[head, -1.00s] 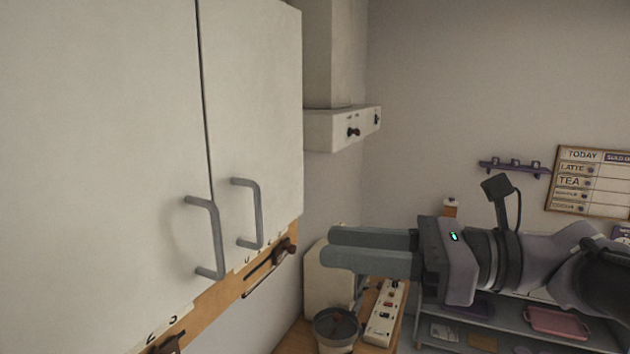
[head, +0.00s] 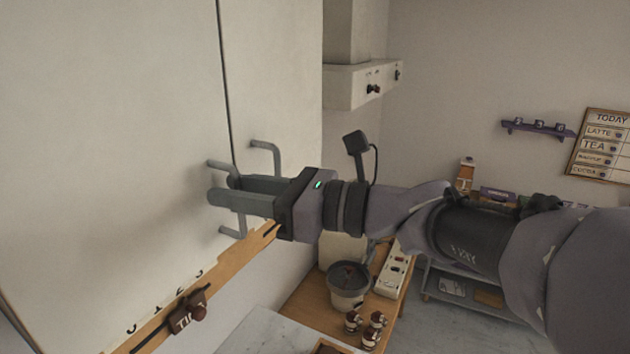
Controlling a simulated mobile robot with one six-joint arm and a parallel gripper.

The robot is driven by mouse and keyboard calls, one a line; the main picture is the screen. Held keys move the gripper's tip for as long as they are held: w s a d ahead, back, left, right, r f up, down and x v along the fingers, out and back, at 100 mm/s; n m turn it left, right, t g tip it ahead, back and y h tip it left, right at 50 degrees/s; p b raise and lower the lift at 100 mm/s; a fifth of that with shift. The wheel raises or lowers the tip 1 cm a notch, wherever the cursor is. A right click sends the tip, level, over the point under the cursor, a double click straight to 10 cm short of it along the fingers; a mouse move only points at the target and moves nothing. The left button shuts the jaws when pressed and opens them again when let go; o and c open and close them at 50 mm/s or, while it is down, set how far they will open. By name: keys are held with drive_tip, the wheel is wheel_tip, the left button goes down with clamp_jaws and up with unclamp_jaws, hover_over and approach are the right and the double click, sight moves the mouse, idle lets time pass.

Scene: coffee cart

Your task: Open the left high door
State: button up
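The left high door (head: 110,120) is a tall cream panel filling the left of the head view, and it is shut. Its grey bar handle (head: 222,164) is near its lower right corner; the middle of the bar is hidden by my fingers. My gripper (head: 224,189) is at this handle, with its two grey fingers pointing left, one nearer the camera and one farther. They look apart, with the handle's upright bar seeming to pass between them. Whether they touch it I cannot tell.
The right high door (head: 275,70) is shut, with its own handle (head: 268,146) just beyond my fingers. A wooden rail (head: 150,325) with a dark slider (head: 188,314) runs below. A grey pot (head: 349,288) and a white power strip (head: 392,272) stand on a lower wooden counter.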

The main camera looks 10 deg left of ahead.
clamp_jaws()
idle(1.4)
